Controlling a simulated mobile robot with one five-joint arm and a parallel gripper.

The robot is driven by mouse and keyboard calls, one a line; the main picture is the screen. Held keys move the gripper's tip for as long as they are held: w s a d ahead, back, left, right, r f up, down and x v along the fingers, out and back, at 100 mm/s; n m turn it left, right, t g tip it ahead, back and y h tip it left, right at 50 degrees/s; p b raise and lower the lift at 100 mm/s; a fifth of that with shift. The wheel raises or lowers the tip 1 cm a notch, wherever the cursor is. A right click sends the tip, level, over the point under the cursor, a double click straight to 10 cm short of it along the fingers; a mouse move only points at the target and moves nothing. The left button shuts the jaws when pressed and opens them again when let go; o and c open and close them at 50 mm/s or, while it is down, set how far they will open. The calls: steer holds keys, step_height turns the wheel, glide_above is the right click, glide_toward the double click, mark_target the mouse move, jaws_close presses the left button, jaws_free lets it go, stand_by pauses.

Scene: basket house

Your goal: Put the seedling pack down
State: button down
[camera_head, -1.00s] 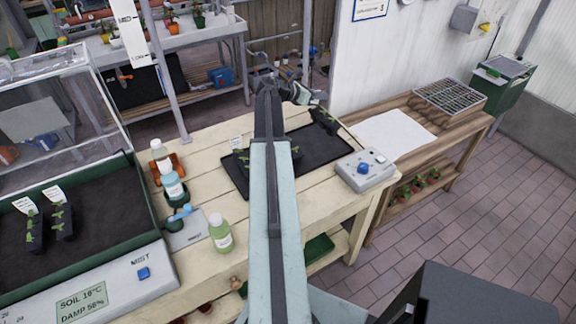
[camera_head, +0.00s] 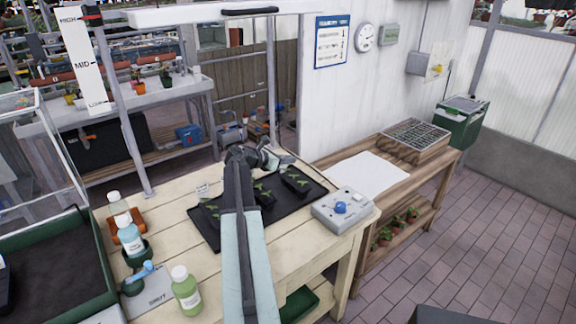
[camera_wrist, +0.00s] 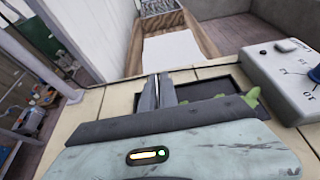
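Several small dark seedling packs with green leaves lie on a black tray (camera_head: 226,240) on the pale wooden bench. A left seedling pack (camera_head: 210,212) is partly hidden by my arm. A middle seedling pack (camera_head: 267,195) lies just right of the arm, and a right seedling pack (camera_head: 296,181) lies near the tray's far right side. My gripper (camera_head: 275,160) is by the tray's far edge, beyond the packs. In the wrist view its fingers (camera_wrist: 158,92) are together with no pack visible between them. Green leaves (camera_wrist: 252,97) show to their right, partly hidden by the wrist.
A grey control box with a blue knob (camera_head: 341,211) stands right of the tray. Bottles (camera_head: 186,290) and a planter box stand on the left. A lower wooden bench with a white sheet (camera_head: 362,173) adjoins on the right. A post (camera_head: 130,110) rises behind the bench.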

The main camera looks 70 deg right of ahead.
steer(key=shift+f, duration=0.15)
steer(key=c, duration=1.6)
jaws_free()
steer(key=shift+c, duration=0.2)
steer(key=p+v, duration=0.4)
steer(key=v, duration=0.8)
